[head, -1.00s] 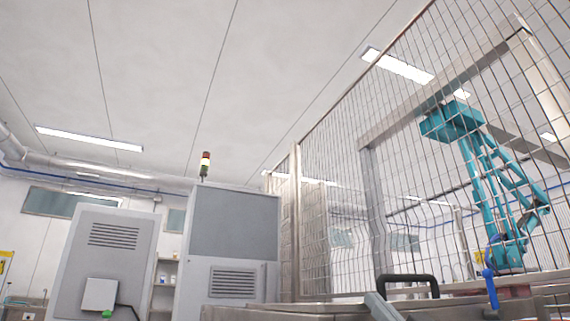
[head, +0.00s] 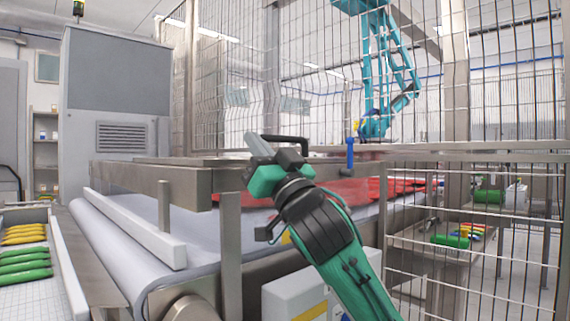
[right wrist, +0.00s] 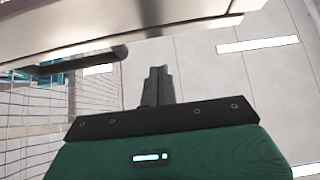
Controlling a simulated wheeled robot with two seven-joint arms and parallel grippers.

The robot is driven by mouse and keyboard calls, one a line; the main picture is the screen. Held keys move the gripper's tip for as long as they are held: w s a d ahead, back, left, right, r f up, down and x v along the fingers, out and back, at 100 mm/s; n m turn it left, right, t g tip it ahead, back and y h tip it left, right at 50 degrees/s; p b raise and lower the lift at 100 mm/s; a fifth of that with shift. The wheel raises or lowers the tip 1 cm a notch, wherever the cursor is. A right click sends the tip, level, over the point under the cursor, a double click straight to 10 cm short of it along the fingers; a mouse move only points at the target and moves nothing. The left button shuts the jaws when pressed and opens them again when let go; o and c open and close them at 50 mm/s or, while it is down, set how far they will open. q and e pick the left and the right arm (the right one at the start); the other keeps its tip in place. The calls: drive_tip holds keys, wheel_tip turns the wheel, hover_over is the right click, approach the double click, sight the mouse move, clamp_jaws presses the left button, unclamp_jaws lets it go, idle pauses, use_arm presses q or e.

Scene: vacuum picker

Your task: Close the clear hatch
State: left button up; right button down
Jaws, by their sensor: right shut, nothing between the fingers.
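The hatch (head: 130,168) shows nearly edge-on as a flat metal-framed top over the conveyor; its clear pane is hard to make out, and I cannot tell how far open it is. A black bar handle (head: 292,138) stands on it. In the right wrist view the handle (right wrist: 75,61) lies left of the fingers, beneath a metal frame edge. My right gripper (head: 258,146) is shut and empty, its tips overlapping the handle's left end in the head view. The right wrist view shows its closed fingers (right wrist: 157,85) with a visible space between them and the handle. My left gripper is out of view.
A conveyor belt (head: 115,235) runs under the frame, with red packets (head: 345,190) farther along. A tray of yellow and green items (head: 25,258) is at the left. Wire fencing (head: 490,80) encloses a teal picker robot (head: 375,75) behind. A grey cabinet (head: 115,90) stands back left.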

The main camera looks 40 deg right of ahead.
drive_tip(key=v, duration=0.8)
drive_tip(key=shift+s+d+f+p, duration=0.15)
drive_tip(key=shift+d+f+p, duration=0.05)
drive_tip(key=shift+p, duration=0.1)
